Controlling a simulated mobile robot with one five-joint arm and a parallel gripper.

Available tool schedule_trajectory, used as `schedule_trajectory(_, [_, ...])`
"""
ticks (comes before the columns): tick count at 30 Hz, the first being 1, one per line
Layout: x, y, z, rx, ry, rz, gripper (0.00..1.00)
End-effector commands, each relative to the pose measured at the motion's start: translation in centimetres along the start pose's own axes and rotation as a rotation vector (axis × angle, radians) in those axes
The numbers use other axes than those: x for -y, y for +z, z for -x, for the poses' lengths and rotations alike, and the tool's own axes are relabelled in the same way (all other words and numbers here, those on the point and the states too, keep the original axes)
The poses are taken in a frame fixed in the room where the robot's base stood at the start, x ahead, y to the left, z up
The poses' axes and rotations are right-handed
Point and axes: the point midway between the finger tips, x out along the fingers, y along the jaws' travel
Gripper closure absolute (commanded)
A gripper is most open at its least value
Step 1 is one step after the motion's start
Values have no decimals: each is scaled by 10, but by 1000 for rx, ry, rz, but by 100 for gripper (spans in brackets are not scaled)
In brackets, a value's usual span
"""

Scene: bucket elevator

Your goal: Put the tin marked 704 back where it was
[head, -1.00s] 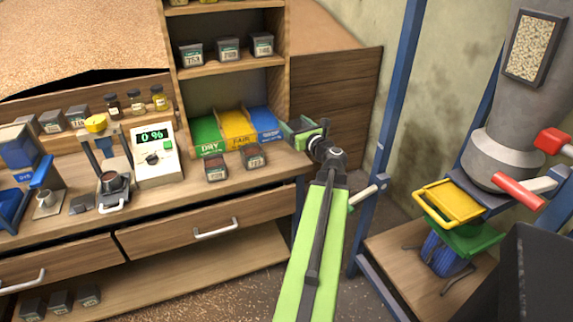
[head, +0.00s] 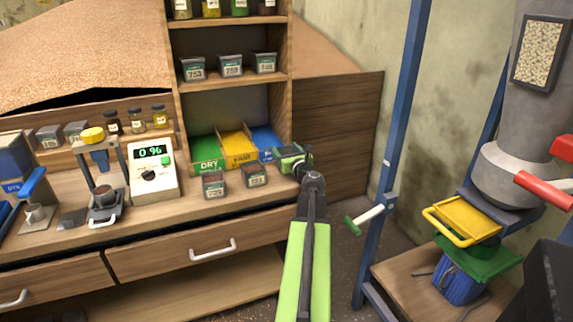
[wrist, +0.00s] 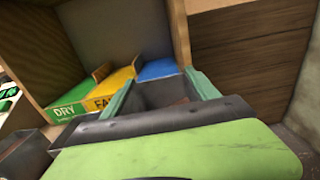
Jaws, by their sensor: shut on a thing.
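My gripper (head: 287,153) is at the right end of the bench, in front of the blue sorting tray (head: 262,139). In the wrist view its two green fingers (wrist: 162,90) stand on either side of a dark grey tin (wrist: 163,94), which they hold. The held tin's label is hidden, so I cannot read its number. Two labelled tins stand on the bench left of the gripper, one left (head: 214,185) and one right (head: 254,175); their numbers are too small to read surely. Several tins, one marked 753 (head: 193,69), stand on the middle shelf (head: 232,82).
The green DRY tray (head: 206,150) and yellow FAIR tray (head: 238,145) sit left of the blue one. A meter reading 0 % (head: 152,168) stands farther left. A blue post (head: 402,110) and a hopper (head: 515,140) stand to the right.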

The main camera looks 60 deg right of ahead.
Motion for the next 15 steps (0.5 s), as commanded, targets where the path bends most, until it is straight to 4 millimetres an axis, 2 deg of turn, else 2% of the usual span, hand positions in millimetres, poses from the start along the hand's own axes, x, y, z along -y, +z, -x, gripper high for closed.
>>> schedule_trajectory(4, [0, -7, 0, 0, 0, 0, 83])
schedule_trajectory(10, [-1, -42, 0, 0, 1, 0, 83])
schedule_trajectory(15, [-1, -39, 0, 0, 2, 0, 83])
